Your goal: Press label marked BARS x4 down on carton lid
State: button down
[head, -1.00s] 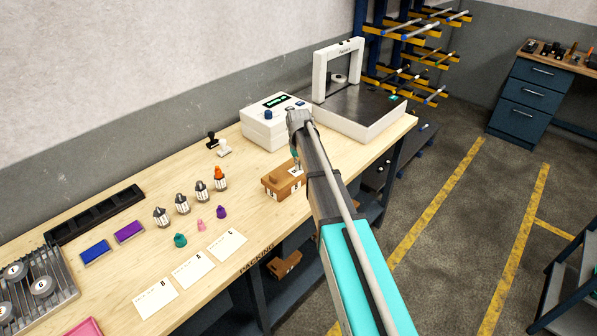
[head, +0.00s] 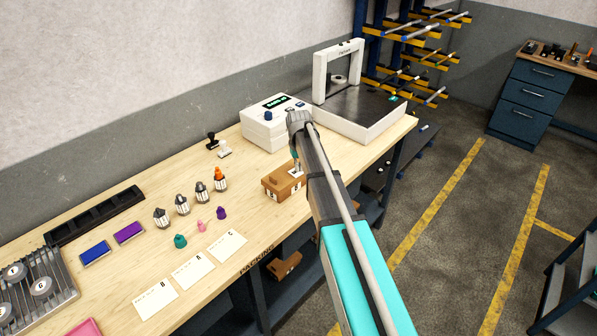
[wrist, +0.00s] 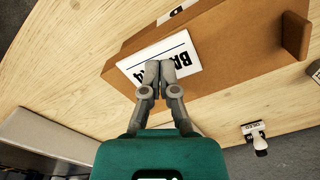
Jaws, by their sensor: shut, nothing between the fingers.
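The brown carton (head: 275,187) stands on the bench, left of my forearm in the head view. It fills much of the wrist view (wrist: 225,65), lid up. The rest of the print is hidden behind my fingers. My gripper (wrist: 160,66) is shut and empty, its fingertips together over the middle of the label. They appear at or very near its surface; firm contact cannot be told. In the head view my arm hides part of the lid.
A white boxy device with a display (head: 270,123) and a white arch machine (head: 365,108) stand behind the carton. Two stamps (head: 212,142), several small bottles (head: 182,204) and lettered cards (head: 194,269) are to the left. The bench's front edge is close to the carton.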

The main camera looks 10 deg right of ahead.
jog(key=shift+r, duration=0.1)
jog(key=shift+r+p, duration=3.4)
jog(key=shift+p, duration=0.15)
jog(key=s+f+m+b, duration=0.1)
jog(key=s+f+b, duration=0.2)
jog(key=s, duration=2.6)
jog(key=shift+a, duration=0.1)
